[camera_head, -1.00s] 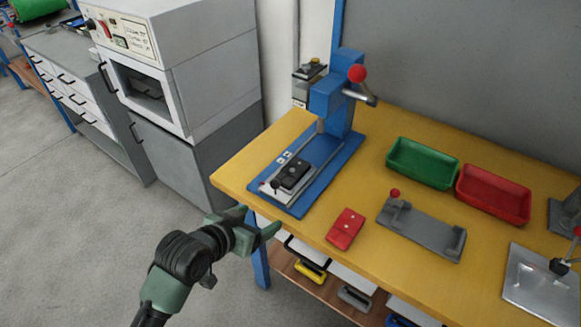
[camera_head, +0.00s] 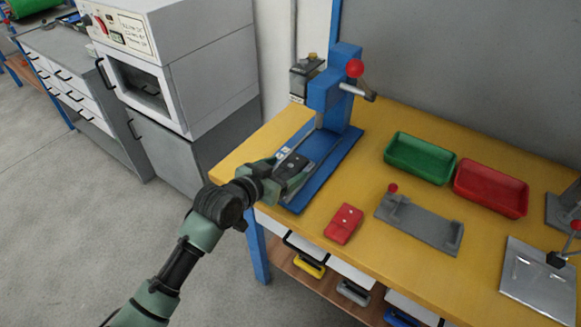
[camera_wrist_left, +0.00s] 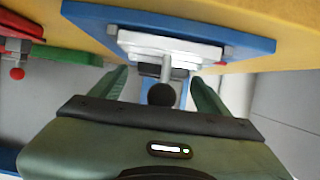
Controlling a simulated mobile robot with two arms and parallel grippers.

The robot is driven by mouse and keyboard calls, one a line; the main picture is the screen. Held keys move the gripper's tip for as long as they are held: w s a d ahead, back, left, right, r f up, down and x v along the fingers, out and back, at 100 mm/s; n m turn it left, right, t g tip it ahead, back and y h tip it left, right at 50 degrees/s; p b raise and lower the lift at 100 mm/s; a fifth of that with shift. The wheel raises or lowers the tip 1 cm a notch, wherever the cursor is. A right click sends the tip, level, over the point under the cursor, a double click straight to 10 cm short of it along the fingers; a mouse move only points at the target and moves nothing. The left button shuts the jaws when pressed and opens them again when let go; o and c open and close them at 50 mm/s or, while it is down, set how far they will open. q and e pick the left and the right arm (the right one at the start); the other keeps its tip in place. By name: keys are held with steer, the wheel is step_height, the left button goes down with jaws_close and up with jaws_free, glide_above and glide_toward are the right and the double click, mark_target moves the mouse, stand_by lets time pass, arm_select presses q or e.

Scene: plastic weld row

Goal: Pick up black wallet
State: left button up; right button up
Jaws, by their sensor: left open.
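The black wallet (camera_head: 294,165) lies on the pale fixture plate of the blue press (camera_head: 334,160), at the left end of the yellow workbench. My left gripper (camera_head: 291,173) is open at the wallet, reaching in from the front left, and partly hides it. In the left wrist view my left gripper's fingers (camera_wrist_left: 160,75) stand apart on either side of a round black knob (camera_wrist_left: 161,95) on a metal rod. A dark edge, likely the wallet, shows behind the knob; whether the fingers touch it I cannot tell. My right gripper is out of view.
A red wallet-like piece (camera_head: 344,223) lies near the bench's front edge. A grey fixture (camera_head: 420,225), a green tray (camera_head: 421,158) and a red tray (camera_head: 491,188) are to the right. The press column and its red-knobbed lever rise behind the wallet.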

arm_select(q)
steer(key=shift+x, duration=0.8)
steer(key=shift+r, duration=0.1)
steer(key=c, duration=1.6)
